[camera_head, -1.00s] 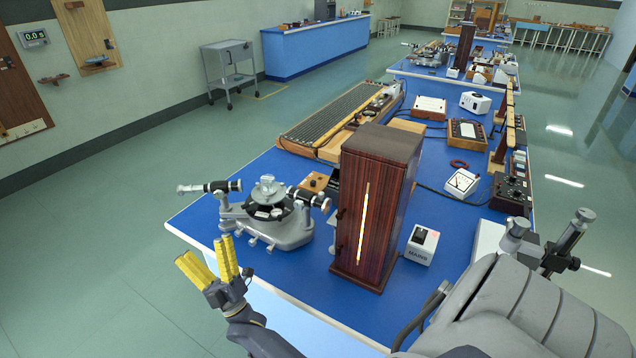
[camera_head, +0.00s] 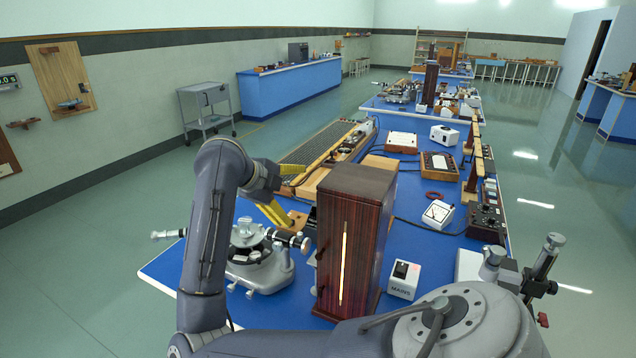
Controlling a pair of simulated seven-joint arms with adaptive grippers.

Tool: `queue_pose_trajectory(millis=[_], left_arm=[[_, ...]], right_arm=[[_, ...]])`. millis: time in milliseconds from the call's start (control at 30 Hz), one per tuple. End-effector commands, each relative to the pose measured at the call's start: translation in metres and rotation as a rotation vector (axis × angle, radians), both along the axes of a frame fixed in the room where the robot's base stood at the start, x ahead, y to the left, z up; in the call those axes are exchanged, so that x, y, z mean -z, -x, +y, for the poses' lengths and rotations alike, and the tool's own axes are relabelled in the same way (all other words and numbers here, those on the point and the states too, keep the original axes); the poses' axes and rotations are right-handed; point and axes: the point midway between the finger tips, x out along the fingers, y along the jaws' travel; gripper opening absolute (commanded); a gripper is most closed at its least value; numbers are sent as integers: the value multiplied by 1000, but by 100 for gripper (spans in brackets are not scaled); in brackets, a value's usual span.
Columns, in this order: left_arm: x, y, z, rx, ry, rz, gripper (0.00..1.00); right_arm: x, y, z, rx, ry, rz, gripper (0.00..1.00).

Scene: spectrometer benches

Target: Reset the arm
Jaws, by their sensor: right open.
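My right arm rises in the foreground, bent at a high elbow. My right gripper (camera_head: 276,213), with yellow fingers, hangs from it beyond the spectrometer and left of the wooden cabinet. It is open, and I see nothing held in it. The spectrometer (camera_head: 262,268), a grey metal instrument with a round table and side tubes, stands on the near bench, partly hidden by my arm. The tall dark wooden cabinet (camera_head: 369,240) with a bright vertical slit stands upright to its right. My left gripper is not in view.
The blue bench (camera_head: 158,272) holds a white mains box (camera_head: 404,279), a long ribbed board (camera_head: 322,156), a white meter (camera_head: 438,214) and wooden boxes. A metal stand (camera_head: 538,268) is at the right. A grey trolley (camera_head: 206,108) stands on the open floor at left.

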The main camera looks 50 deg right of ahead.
Motion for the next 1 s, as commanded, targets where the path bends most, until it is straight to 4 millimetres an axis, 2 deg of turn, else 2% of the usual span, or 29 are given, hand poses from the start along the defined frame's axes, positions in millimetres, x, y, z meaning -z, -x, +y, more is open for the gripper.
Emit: queue_pose_trajectory(millis=[100, 300, 800, 1000], left_arm=[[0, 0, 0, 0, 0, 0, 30], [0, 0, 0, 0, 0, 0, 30], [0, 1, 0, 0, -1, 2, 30], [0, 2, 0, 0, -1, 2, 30]], right_arm=[[-4, -12, 5, -47, -79, -106, 100], [-1, -20, 4, -80, -122, -166, 100], [51, -30, -42, -80, -120, -163, 100], [63, -33, -53, -80, -120, -165, 100]])
